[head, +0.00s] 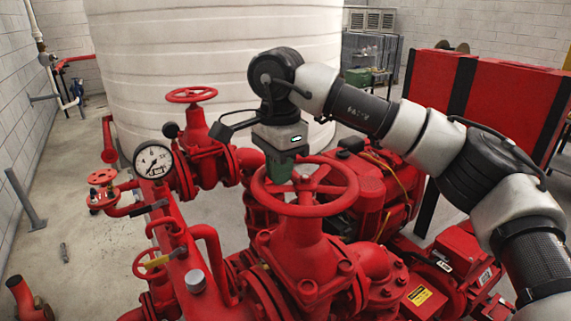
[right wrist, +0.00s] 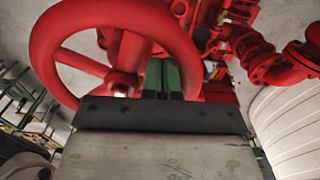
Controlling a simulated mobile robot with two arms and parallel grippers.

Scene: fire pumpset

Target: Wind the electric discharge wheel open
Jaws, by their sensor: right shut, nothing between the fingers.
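The large red handwheel (head: 343,196) sits level on top of a red valve body (head: 303,245) in the middle of the head view. In the right wrist view, its rim and spokes (right wrist: 115,12) fill the upper left. I cannot tell from a label that it is the electric discharge wheel. My right gripper (head: 279,176) points down at the wheel's far left side. Its green fingers (right wrist: 162,80) are shut and empty, and show close to the rim and hub in the right wrist view. Whether they touch the wheel is unclear. My left gripper is out of view.
A smaller red handwheel (head: 191,95) and a pressure gauge (head: 153,160) stand to the left. A white tank (head: 200,50) stands behind. Red cabinets (head: 480,95) are at the right. Red pipes crowd around the valve.

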